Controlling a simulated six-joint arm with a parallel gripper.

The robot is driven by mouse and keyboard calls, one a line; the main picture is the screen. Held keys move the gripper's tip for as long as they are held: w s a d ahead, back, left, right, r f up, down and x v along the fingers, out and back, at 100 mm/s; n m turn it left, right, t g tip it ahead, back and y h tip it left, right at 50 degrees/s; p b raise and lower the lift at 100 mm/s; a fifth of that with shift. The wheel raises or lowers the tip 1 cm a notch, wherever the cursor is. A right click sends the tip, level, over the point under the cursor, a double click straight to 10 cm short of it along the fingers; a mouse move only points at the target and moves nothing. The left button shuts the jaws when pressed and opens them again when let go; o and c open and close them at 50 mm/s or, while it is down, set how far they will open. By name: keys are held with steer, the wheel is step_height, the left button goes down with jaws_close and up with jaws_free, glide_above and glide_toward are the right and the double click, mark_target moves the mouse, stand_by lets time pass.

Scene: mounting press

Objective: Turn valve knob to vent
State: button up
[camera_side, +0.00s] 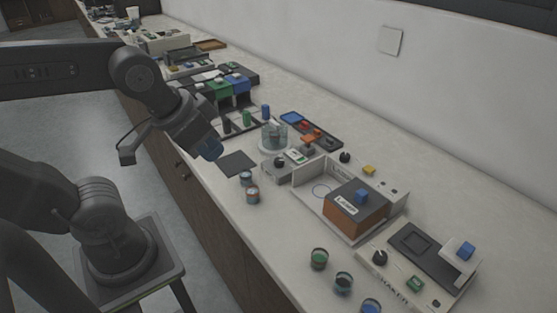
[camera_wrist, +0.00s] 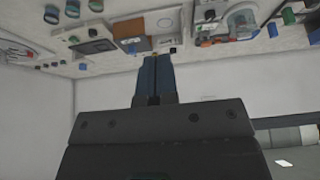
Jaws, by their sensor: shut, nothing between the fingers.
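My gripper (camera_side: 211,149) hangs above the front edge of the bench, left of the devices and apart from them. Its blue fingers (camera_wrist: 154,76) are together and empty in the wrist view. Several dark knobs show in the side view: one on the grey unit (camera_side: 271,173) by the clear round chamber (camera_side: 274,137), a black knob (camera_side: 345,157) behind it, and a black knob (camera_side: 379,257) on the front-right unit. I cannot tell which is the valve knob. No knob's pointer direction or vent mark is readable.
An orange-brown block labelled Loader (camera_side: 357,211) stands in a white tray. Small cups (camera_side: 252,195) stand near the front edge, with more cups (camera_side: 319,259) at front right. A dark flat pad (camera_side: 238,163) lies near my gripper. The wall (camera_side: 450,110) bounds the back.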

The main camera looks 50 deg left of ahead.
steer(key=shift+o, duration=0.7)
steer(key=o, duration=0.6)
steer(key=w+a+r+g, duration=0.1)
steer(key=w+a, duration=0.1)
steer(key=w, duration=0.5)
steer(key=shift+w+a+r+m+g, duration=0.2)
steer(key=shift+w+a+m+g, duration=0.15)
steer(key=shift+w+m+g, duration=0.05)
steer(key=o, duration=0.3)
steer(key=w+a+f+g, duration=0.1)
steer(key=w+a, duration=0.1)
steer(key=w, duration=0.3)
steer(key=shift+w+a+m, duration=0.3)
steer(key=shift+w+a, duration=0.05)
steer(key=shift+w, duration=0.05)
steer(key=m+g, duration=0.1)
steer(key=g, duration=0.2)
glide_above(278, 160)
step_height(278, 160, down, 9)
step_height(278, 160, down, 13)
steer(key=shift+r, duration=0.1)
steer(key=shift+c, duration=0.3)
steer(key=c, duration=0.9)
